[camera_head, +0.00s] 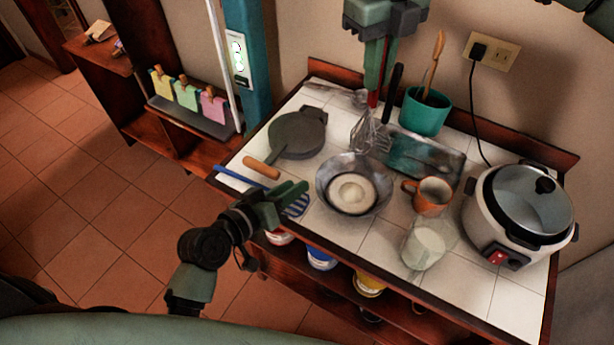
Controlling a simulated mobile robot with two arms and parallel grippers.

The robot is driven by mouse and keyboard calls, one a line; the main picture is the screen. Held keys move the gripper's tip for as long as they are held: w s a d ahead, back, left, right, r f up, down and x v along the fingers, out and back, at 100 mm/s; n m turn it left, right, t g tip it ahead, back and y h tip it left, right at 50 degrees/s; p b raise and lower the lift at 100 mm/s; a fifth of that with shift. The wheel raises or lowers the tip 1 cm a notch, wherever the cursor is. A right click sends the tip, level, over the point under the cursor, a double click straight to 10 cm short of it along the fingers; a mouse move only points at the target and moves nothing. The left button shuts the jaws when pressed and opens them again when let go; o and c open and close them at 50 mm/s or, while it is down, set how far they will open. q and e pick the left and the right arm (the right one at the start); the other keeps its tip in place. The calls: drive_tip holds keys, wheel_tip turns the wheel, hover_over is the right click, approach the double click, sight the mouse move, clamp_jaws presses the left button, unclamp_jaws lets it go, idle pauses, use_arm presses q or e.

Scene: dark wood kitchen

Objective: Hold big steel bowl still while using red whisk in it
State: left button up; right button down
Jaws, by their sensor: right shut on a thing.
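The big steel bowl (325,188) stands upright on the white tiled counter, with a pale round mass inside. My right gripper (374,88) points down from the top and is shut on the red handle of the whisk (371,134). The whisk hangs wires down, and its wire head shows behind the bowl's back rim, outside the bowl in this view. My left gripper (294,205) is at the counter's front edge, left of the bowl. Its fingers look spread and empty, apart from the bowl.
A blue striped spatula (297,206) lies by my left gripper. A dark pan (298,134) is behind left, a glass dish (425,153) behind the bowl. A teal pot (426,112) stands behind.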

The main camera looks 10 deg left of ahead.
use_arm(q)
drive_tip(key=x, duration=1)
use_arm(e)
drive_tip(key=shift+w, duration=0.1)
use_arm(q)
clamp_jaws()
drive_tip(key=shift+s, duration=0.1)
idle(1.0)
